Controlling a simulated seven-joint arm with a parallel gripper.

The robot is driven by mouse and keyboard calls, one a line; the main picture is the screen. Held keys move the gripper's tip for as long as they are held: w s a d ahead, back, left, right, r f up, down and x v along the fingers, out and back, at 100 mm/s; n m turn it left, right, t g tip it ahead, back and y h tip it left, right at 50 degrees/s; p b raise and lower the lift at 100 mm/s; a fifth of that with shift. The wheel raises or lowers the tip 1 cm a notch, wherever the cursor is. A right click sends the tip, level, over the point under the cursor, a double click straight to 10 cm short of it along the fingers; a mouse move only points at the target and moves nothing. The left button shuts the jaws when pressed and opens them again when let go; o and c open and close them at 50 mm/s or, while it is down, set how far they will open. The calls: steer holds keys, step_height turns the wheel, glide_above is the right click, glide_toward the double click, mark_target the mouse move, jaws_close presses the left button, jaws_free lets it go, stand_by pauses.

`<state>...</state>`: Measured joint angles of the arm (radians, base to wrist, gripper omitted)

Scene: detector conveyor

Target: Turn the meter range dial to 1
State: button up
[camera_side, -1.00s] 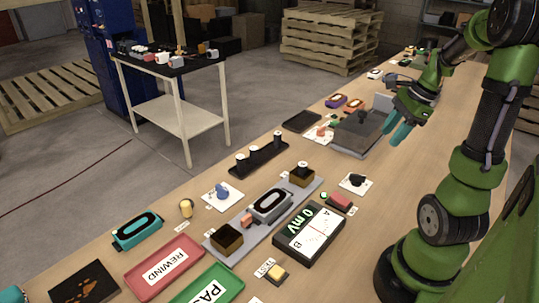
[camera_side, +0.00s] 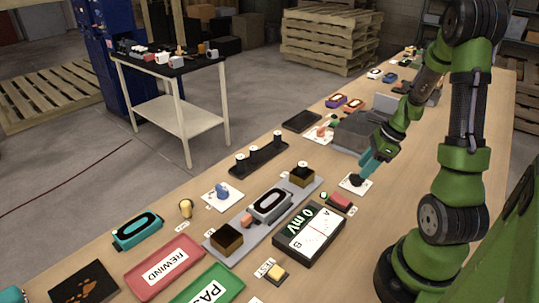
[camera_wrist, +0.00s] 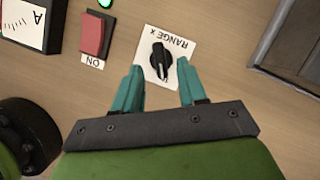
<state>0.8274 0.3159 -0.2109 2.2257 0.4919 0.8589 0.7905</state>
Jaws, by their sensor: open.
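The meter range dial is a black knob (camera_wrist: 159,61) on a white plate marked RANGE x (camera_wrist: 172,40), seen upside down in the wrist view. My gripper (camera_wrist: 160,84) has teal fingers, open, one on each side of the knob's near end with gaps between. I cannot tell if they touch the plate. The meter (camera_side: 309,234) is a black box reading 0 mV, with a white face marked A and B.
A red switch (camera_wrist: 95,35) marked ON is beside the range plate. A grey box (camera_side: 352,137) stands behind my gripper. A grey track with brown blocks (camera_side: 227,240) lies left of the meter. Bare table lies to the right of the plate.

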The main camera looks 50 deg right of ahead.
mark_target(357, 179)
steer(key=shift+x, duration=1.65)
steer(key=shift+r, duration=0.1)
jaws_close()
